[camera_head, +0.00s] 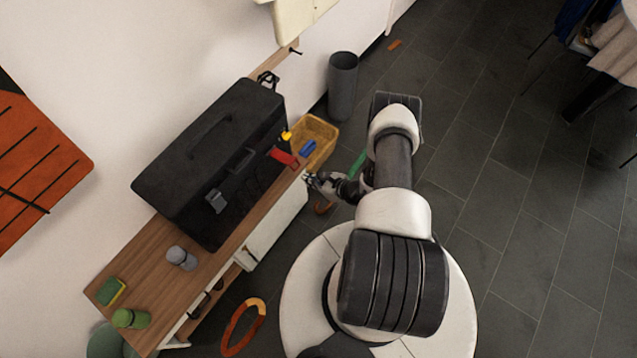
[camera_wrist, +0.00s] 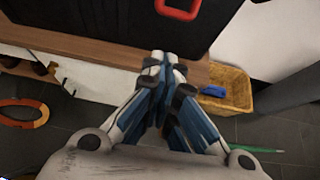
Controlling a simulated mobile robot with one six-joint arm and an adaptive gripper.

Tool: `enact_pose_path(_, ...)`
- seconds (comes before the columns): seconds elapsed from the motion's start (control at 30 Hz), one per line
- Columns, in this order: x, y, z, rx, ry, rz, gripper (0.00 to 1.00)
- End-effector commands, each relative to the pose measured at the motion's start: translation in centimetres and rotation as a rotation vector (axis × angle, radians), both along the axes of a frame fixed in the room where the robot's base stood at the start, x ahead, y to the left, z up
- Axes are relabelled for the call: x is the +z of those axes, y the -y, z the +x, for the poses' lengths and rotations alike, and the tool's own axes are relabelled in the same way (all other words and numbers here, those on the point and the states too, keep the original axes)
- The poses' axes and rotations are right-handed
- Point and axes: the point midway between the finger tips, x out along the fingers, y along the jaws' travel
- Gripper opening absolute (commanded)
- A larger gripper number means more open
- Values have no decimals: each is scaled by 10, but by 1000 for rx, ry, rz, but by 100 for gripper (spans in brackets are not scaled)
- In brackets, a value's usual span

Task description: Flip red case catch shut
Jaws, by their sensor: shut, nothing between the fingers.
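A large black case (camera_head: 205,150) stands on the wooden tabletop (camera_head: 150,265). Its red catch (camera_head: 284,158) is on the front face, near the right end, and appears to stick outward from the case. In the wrist view the red catch (camera_wrist: 180,8) shows as a red loop at the top edge, partly cut off. A grey catch (camera_head: 216,201) is farther left on the same face. My gripper (camera_head: 312,180) is shut and empty, just off the table's front edge, apart from the red catch. In the wrist view the fingertips (camera_wrist: 164,56) are together, below the catch.
A wicker basket (camera_head: 318,130) holding a blue item (camera_head: 307,147) is right of the case. A grey cup (camera_head: 180,257), sponge (camera_head: 110,291) and green can (camera_head: 131,318) stand on the left tabletop. A grey bin (camera_head: 342,85) and an orange ring (camera_head: 243,326) are on the floor.

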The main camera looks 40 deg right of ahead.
Motion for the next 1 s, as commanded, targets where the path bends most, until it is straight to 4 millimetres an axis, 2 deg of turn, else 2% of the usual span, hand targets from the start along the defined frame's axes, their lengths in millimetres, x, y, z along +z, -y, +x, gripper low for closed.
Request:
enact_pose_path(0.03,-10,-6,9,6,0,0,0)
enact_pose_path(0.17,-23,-13,30,4,1,0,0)
enact_pose_path(0.3,3,-10,28,-2,1,1,0)
enact_pose_path(0.43,14,-10,27,-1,0,0,0)
enact_pose_path(1.0,22,-8,26,-1,-7,-3,0)
